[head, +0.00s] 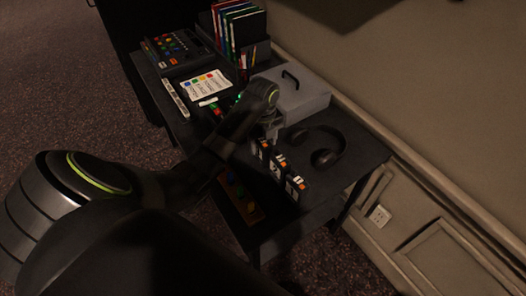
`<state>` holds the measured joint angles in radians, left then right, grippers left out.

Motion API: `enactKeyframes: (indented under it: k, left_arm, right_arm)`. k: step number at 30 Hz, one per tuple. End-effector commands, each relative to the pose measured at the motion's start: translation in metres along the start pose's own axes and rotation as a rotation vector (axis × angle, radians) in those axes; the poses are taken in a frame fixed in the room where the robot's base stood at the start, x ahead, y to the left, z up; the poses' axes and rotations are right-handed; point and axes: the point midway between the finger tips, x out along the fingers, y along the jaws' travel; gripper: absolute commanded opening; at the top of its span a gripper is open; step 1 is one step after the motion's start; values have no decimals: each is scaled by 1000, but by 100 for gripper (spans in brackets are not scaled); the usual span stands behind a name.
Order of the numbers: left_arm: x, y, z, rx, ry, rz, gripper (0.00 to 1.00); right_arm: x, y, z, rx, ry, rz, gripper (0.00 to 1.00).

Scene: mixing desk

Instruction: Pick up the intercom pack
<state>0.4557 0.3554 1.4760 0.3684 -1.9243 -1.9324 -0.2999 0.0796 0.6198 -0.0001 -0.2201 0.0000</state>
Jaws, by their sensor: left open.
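My left arm reaches in from the left, and its gripper (271,132) points down over the desk. It is open, between the grey case and a row of small black units. A small dark device with red and green spots (214,109), possibly the intercom pack, lies left of my wrist, partly hidden by it. The picture is too dark and small to be sure of this. The row of black units with orange and white marks (281,163) stands at the desk's front edge, just below the gripper. My right gripper is not in view.
Black headphones (325,157) lie right of the gripper, and a grey case (302,98) stands behind. A button panel (174,48), binders (243,27), a pen holder (257,54) and a printed card (206,85) fill the far end. The wall borders the right side.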

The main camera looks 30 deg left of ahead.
Motion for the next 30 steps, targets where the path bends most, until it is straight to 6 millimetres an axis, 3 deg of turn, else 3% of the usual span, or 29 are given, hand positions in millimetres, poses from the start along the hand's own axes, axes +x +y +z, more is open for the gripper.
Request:
enactKeyframes:
  k: [7, 20, 30]
  left_arm:
    - [2, 0, 0, 1, -2, -1, 56]
    - [2, 0, 0, 1, -2, -1, 0]
    - [0, 0, 0, 1, -3, -2, 0]
  right_arm:
    - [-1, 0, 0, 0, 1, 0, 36]
    - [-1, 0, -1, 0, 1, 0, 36]
    - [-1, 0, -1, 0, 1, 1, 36]
